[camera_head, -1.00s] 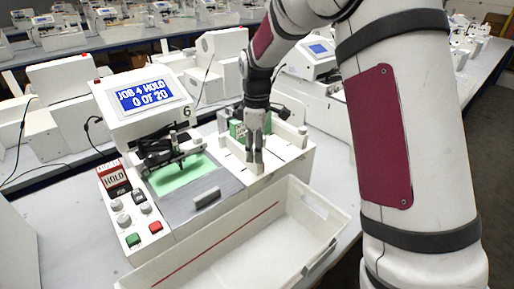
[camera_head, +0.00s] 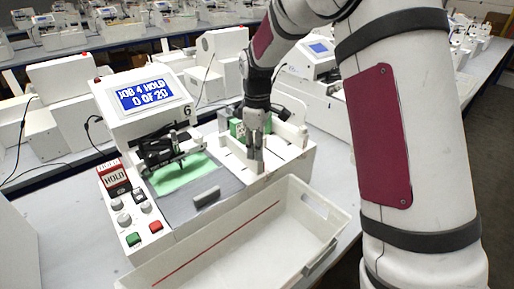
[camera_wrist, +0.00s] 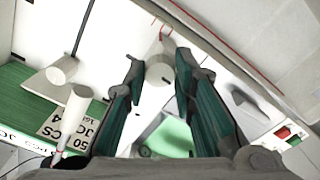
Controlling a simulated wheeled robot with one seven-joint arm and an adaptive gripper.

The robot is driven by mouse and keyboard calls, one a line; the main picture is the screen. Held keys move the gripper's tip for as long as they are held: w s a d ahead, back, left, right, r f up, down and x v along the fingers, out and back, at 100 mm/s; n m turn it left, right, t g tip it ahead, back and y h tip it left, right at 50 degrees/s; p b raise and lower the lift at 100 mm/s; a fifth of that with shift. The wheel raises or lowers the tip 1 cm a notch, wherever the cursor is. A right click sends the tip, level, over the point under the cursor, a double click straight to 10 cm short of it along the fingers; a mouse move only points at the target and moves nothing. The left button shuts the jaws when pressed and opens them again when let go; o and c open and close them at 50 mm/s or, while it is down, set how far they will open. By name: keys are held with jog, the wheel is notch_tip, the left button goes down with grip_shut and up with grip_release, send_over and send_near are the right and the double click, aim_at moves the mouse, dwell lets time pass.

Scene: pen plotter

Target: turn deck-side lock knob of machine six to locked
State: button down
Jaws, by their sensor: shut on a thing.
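Machine six (camera_head: 140,130) has a tilted screen (camera_head: 146,95) reading "JOB 4 HOLD 0 OF 20" and the number 6 beside it. My gripper (camera_head: 256,158) points down at the white deck, right of the green sheet (camera_head: 180,176). In the wrist view, a pale round knob (camera_wrist: 159,70) sits between the fingertips of my gripper (camera_wrist: 160,62), which are shut on it. In the head view the fingers hide this knob. Its turned position cannot be read clearly.
Two other pale posts or knobs (camera_wrist: 62,71) stand left of the gripper, near a green card stack (camera_wrist: 30,105). A white open tray (camera_head: 215,255) lies in front of the machine. Dark pen hardware (camera_head: 170,150) stands over the sheet.

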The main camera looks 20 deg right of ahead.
jog(key=m, duration=0.8)
jog(key=shift+m, duration=0.3)
jog(key=m, duration=0.4)
jog(key=shift+m, duration=0.3)
jog(key=shift+a+m, duration=0.1)
jog(key=shift+m, duration=1.8)
jog(key=c, duration=1.3)
grip_release()
jog(key=shift+c, duration=0.2)
jog(key=shift+r, duration=0.15)
